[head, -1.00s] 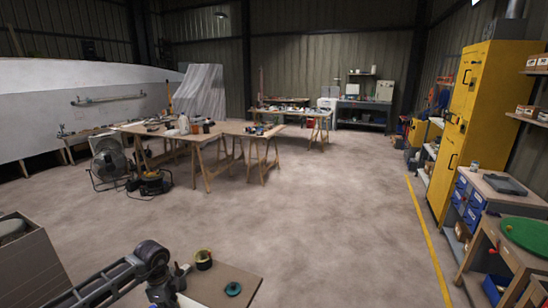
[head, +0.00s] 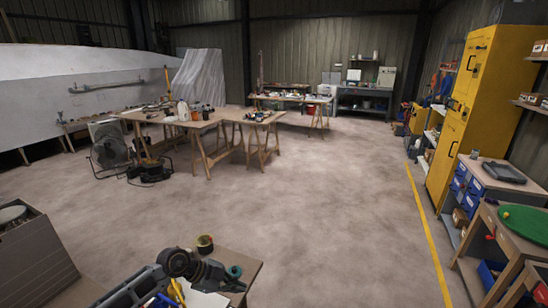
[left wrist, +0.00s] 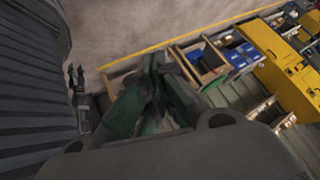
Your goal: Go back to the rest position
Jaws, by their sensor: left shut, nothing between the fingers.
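My left arm comes in from the bottom left in the head view. Its gripper (head: 238,286) is over the near work table (head: 247,268), small and dark against the items there. In the left wrist view the dark green fingers (left wrist: 152,62) come together with nothing between them. A small dark shape at the left of the left wrist view looks like my right gripper (left wrist: 76,78), too small to read its fingers. The right gripper does not show in the head view.
A yellow-black tape roll (head: 205,243) and a teal roll (head: 235,271) are close to the left gripper. A grey bin (head: 32,255) stands at left. The yellow cabinet (head: 465,120) and a bench with a green disc (head: 524,228) are at right. The middle floor is clear.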

